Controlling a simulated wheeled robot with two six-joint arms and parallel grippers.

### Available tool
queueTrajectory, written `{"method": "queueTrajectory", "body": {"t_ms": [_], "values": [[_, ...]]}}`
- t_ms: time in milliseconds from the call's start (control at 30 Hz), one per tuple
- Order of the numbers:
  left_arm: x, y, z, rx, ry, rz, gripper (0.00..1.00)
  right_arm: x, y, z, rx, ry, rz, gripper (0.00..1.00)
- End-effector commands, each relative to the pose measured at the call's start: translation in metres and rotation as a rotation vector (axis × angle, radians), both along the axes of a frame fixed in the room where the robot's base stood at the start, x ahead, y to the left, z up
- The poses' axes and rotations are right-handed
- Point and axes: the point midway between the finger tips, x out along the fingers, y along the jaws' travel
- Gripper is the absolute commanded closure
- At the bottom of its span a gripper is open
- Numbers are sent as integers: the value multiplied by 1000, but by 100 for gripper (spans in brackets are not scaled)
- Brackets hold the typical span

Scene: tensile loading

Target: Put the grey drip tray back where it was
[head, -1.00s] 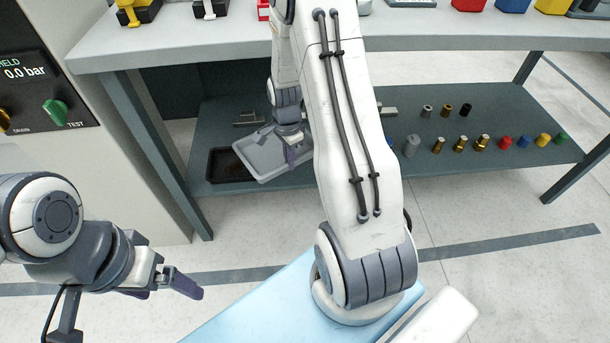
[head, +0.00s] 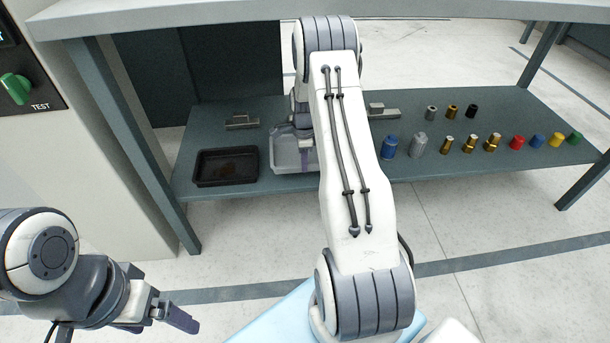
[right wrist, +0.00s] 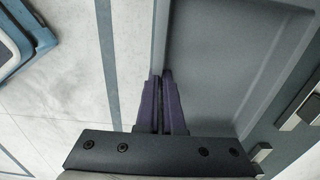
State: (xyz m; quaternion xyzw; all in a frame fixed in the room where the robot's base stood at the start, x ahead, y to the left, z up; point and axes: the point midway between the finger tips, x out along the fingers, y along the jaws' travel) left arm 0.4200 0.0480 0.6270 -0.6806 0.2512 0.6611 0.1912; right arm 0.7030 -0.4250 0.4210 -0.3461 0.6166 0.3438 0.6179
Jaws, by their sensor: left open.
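The grey drip tray (head: 283,160) is at the lower shelf, just right of a black tray, partly hidden behind my right arm. It looks roughly level; I cannot tell whether it touches the shelf. My right gripper (head: 306,160) is at its right part. In the right wrist view the purple fingers (right wrist: 160,88) are closed together on the rim of the grey tray (right wrist: 215,60). My left gripper (head: 165,318) is open and empty at the lower left, away from the shelf.
The black tray (head: 226,167) with dark brown liquid lies on the lower shelf (head: 440,172). Grey metal blocks (head: 242,121) stand behind. Several coloured and metal fittings (head: 492,143) stand at the right. A shelf leg (head: 135,150) is at the left.

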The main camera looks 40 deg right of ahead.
Motion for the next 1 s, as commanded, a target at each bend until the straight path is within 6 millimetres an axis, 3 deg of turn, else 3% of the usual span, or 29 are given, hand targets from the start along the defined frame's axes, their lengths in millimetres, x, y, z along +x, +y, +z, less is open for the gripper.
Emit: {"method": "queueTrajectory", "body": {"t_ms": [267, 533, 933, 1000], "values": [[0, 0, -12, 0, 0, 0, 8, 16, -14, -15, -1, -1, 2, 100], [0, 0, -34, 0, 0, 0, 8, 15, -14, -52, 0, 0, 2, 100], [0, 0, -32, 0, 0, 0, 8, 15, -14, -55, 0, 0, 2, 100], [0, 0, -32, 0, 0, 0, 8, 15, -14, -55, 0, 0, 2, 69]]}}
